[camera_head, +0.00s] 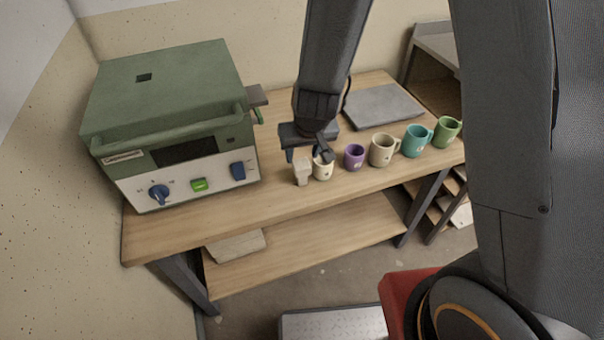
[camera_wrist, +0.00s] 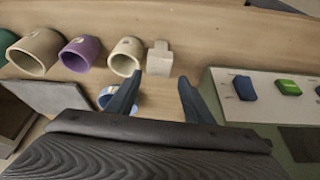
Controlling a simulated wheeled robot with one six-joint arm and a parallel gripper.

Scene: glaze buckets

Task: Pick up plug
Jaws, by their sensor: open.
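The plug appears to be the small pale beige block with a narrower end, standing near the table's front edge; it shows in the head view (camera_head: 302,172) and the wrist view (camera_wrist: 159,62). My gripper (camera_head: 307,153) is above the table, close to the plug and apart from it as far as I can see. In the wrist view my gripper (camera_wrist: 157,92) is open, its two dark fingers spread with bare wood between them. The plug lies just beyond the fingertips, roughly in line with the gap.
A cream mug (camera_head: 323,168) stands close beside the plug. A purple cup (camera_head: 354,157) and several mugs continue the row rightward. A blue-rimmed cup (camera_wrist: 106,97) is partly behind one finger. A green kiln (camera_head: 170,115) stands left; a grey slab (camera_head: 384,106) lies behind the mugs.

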